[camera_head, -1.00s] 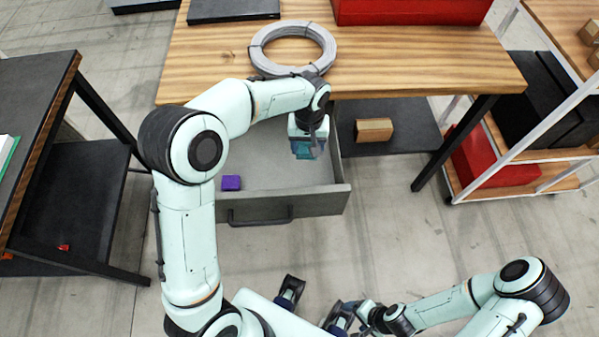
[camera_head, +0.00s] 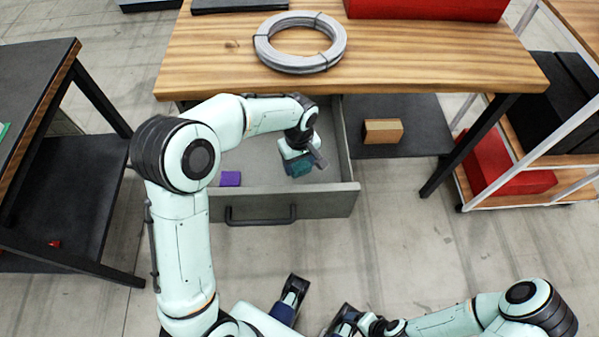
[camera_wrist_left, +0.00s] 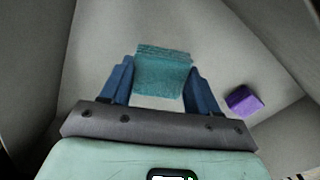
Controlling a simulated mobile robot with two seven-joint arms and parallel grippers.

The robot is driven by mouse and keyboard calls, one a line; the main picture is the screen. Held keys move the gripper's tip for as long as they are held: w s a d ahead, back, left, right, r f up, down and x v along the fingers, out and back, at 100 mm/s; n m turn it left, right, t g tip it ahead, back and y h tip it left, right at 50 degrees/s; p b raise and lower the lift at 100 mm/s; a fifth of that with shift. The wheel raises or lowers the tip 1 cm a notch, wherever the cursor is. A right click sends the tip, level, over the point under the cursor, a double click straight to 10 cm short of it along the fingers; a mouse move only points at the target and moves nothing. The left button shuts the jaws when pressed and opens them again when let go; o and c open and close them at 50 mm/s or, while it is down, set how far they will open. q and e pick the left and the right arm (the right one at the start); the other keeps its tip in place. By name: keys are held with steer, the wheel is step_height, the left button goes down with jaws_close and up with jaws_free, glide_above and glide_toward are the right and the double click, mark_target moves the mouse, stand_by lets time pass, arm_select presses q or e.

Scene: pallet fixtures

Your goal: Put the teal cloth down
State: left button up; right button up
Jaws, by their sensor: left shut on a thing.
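The teal cloth (camera_head: 298,168) is a small folded teal piece. My left gripper (camera_head: 303,160) is shut on it, inside the outline of the open grey drawer (camera_head: 335,202), towards the drawer's right side. In the left wrist view the cloth (camera_wrist_left: 163,70) sits between the two blue fingers above the pale drawer floor (camera_wrist_left: 110,40). I cannot tell whether the cloth touches the floor. My right gripper (camera_head: 345,320) is at the bottom of the head view, far from the cloth; its fingers are not clear.
A purple block (camera_head: 230,179) lies in the drawer, left of the cloth; it also shows in the left wrist view (camera_wrist_left: 243,100). A wooden table (camera_head: 420,68) with a grey cable coil (camera_head: 300,64) stands above. A cardboard box (camera_head: 383,132) sits on a dark shelf right of the drawer.

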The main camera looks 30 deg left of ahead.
mark_target(299, 172)
arm_select(q)
steer(key=shift+f+b, duration=0.35)
steer(key=shift+f, duration=2.3)
steer(key=shift+f, duration=0.2)
steer(key=o, duration=1)
steer(key=shift+o, duration=0.2)
steer(key=shift+r, duration=0.35)
step_height(299, 172, up, 12)
steer(key=shift+f+p, duration=0.15)
steer(key=shift+p, duration=0.8)
